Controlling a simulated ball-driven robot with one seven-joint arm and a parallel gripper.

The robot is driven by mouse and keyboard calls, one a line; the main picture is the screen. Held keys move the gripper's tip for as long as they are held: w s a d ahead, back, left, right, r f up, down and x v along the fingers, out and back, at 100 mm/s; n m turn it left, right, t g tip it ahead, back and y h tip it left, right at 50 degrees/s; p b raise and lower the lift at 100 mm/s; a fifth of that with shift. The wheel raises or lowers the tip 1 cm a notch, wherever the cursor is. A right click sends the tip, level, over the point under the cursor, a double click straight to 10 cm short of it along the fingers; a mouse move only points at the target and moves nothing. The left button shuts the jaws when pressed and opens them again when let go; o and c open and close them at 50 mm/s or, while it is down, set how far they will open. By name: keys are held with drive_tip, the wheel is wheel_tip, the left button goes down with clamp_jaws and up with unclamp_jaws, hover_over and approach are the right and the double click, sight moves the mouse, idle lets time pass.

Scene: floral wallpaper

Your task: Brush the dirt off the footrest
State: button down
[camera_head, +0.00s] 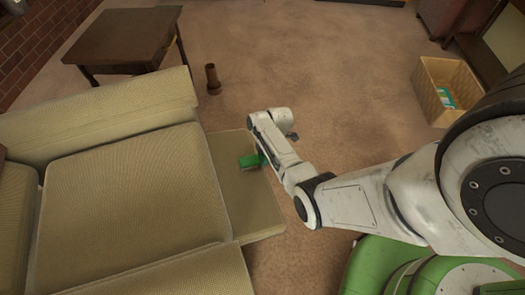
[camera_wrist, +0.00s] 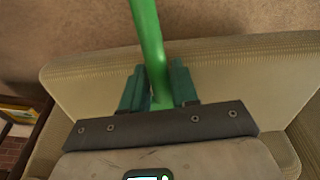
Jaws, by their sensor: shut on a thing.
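The footrest (camera_head: 252,205) is a beige padded panel extending from the front of a beige recliner (camera_head: 120,185). A green brush (camera_head: 249,161) is over the footrest's upper part in the head view; I cannot tell whether it touches. Its green handle (camera_wrist: 149,35) shows in the wrist view between the two teal fingers of my gripper (camera_wrist: 159,88), which is shut on it. The brush's bristles are not distinguishable. Beige upholstery (camera_wrist: 235,75) lies beneath my gripper in the wrist view. I cannot make out dirt on the footrest in either view.
A dark wooden side table (camera_head: 125,38) stands at the upper left, with a brown vase-like object (camera_head: 212,78) on the carpet beside it. A tan open box (camera_head: 445,90) with something inside stands at the upper right. The carpet between is clear.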

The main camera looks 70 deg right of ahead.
sight(273, 189)
drive_tip(key=shift+s+a+p, duration=0.45)
drive_tip(key=shift+s+a, duration=0.2)
drive_tip(key=shift+a, duration=0.05)
drive_tip(key=shift+s+a+r+p, duration=0.1)
drive_tip(key=shift+s+a+p, duration=0.75)
drive_tip(key=shift+p, duration=0.15)
drive_tip(key=shift+s+a+p, duration=1.25)
drive_tip(key=shift+s+a, duration=0.2)
drive_tip(key=shift+a, duration=0.1)
drive_tip(key=shift+s+a+p, duration=0.8)
drive_tip(key=shift+s+a, duration=0.15)
drive_tip(key=shift+a, duration=0.05)
drive_tip(key=shift+s+a, duration=0.15)
drive_tip(key=shift+s, duration=0.05)
drive_tip(key=shift+p+v, duration=2.7)
drive_tip(key=shift+v, duration=0.15)
drive_tip(key=shift+r, duration=0.1)
drive_tip(key=shift+p+v, duration=1.3)
drive_tip(key=shift+v, duration=0.15)
